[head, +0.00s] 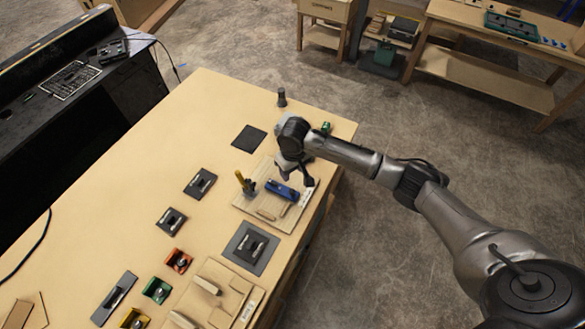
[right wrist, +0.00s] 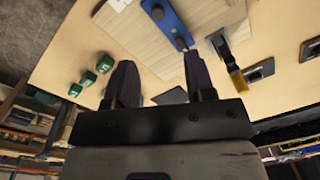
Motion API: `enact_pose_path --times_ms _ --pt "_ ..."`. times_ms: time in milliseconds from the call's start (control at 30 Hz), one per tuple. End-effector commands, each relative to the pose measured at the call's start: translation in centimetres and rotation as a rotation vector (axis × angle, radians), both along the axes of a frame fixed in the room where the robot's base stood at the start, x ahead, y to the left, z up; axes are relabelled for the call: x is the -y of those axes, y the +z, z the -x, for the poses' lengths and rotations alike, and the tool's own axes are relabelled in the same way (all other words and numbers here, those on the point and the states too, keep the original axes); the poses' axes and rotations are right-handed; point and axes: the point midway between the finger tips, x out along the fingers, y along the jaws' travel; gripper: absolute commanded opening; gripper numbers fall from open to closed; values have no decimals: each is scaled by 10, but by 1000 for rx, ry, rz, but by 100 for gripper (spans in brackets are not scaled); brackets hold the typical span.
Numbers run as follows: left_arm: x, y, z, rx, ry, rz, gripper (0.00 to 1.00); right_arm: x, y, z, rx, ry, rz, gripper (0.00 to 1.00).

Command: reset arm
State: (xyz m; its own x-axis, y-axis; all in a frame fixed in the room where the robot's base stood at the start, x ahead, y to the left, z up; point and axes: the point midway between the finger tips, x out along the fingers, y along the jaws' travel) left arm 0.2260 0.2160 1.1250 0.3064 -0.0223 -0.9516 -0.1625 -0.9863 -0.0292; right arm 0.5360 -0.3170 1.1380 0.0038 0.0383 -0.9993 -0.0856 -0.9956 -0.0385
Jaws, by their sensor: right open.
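My right arm reaches in from the right in the head view. My right gripper (head: 297,178) hangs above the far part of a light wooden board (head: 250,208) on the table. Its two dark fingers stand apart and empty in the right wrist view (right wrist: 161,80). A blue device (head: 282,190) lies on the board just below the gripper, apart from the fingers; it also shows at the top of the right wrist view (right wrist: 172,25). A yellow and dark upright piece (head: 245,184) stands left of it. My left gripper is out of view.
The long table (head: 205,120) holds a black square pad (head: 249,139), a dark cylinder (head: 282,97), green pieces (head: 326,127) and several dark fixtures (head: 200,183). A grey plate (head: 250,247) lies nearer. A black console (head: 75,95) stands left. Open floor lies right.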

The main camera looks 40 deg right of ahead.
Motion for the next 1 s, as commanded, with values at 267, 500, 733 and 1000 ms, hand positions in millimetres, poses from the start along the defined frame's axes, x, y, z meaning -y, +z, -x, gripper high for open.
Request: enact_pose_path --times_ms 267,500,733,1000 --pt "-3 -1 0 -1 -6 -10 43 0 9 0 -1 -1 -1 50" --pt "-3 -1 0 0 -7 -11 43 0 9 0 -1 -1 0 50" --pt "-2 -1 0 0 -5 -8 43 0 9 0 -1 0 0 50" --pt "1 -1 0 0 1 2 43 4 9 -3 26 154 25 50"
